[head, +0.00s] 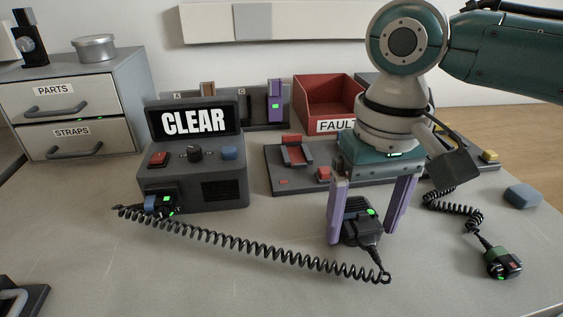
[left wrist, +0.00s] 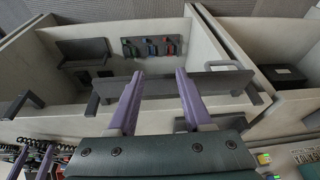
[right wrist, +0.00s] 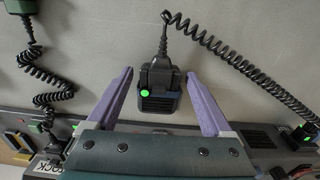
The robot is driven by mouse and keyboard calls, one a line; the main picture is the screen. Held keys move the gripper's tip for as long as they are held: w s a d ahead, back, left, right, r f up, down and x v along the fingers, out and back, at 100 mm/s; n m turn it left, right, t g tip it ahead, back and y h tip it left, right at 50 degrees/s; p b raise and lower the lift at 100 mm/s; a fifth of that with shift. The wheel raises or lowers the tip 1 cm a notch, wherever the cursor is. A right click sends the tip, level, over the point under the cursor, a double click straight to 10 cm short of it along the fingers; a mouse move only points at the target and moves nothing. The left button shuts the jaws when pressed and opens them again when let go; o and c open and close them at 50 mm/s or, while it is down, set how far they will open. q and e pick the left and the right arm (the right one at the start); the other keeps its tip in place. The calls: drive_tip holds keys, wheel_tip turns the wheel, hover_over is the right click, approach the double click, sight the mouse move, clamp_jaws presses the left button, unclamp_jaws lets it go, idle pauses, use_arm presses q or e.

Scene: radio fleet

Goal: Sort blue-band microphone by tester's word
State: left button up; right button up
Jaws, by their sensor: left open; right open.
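A black hand microphone (head: 357,222) with a lit green lamp lies on the bench. It also shows in the right wrist view (right wrist: 158,88), with a dark bluish patch on its body. My right gripper (head: 366,240) is open with its purple fingers on either side of it, with gaps. A black coiled cord runs from the microphone to a blue-banded plug (head: 158,203) at the tester (head: 222,165), whose screen reads CLEAR. A red bin (head: 316,106) labelled FAULT stands behind. My left gripper (left wrist: 155,95) is open and empty in the left wrist view, away from the bench items.
A green-banded microphone (head: 501,262) lies at the right on its own coiled cord. A dark tray with red cradles (head: 294,152) lies behind my right gripper.

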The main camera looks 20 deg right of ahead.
sight(364, 223)
idle(0.4)
drive_tip(key=shift+p, duration=0.65)
drive_tip(key=c, duration=1.2)
drive_tip(key=shift+o, duration=0.2)
wheel_tip(364, 223, up, 5)
drive_tip(key=p, duration=0.6)
drive_tip(key=shift+p, duration=0.35)
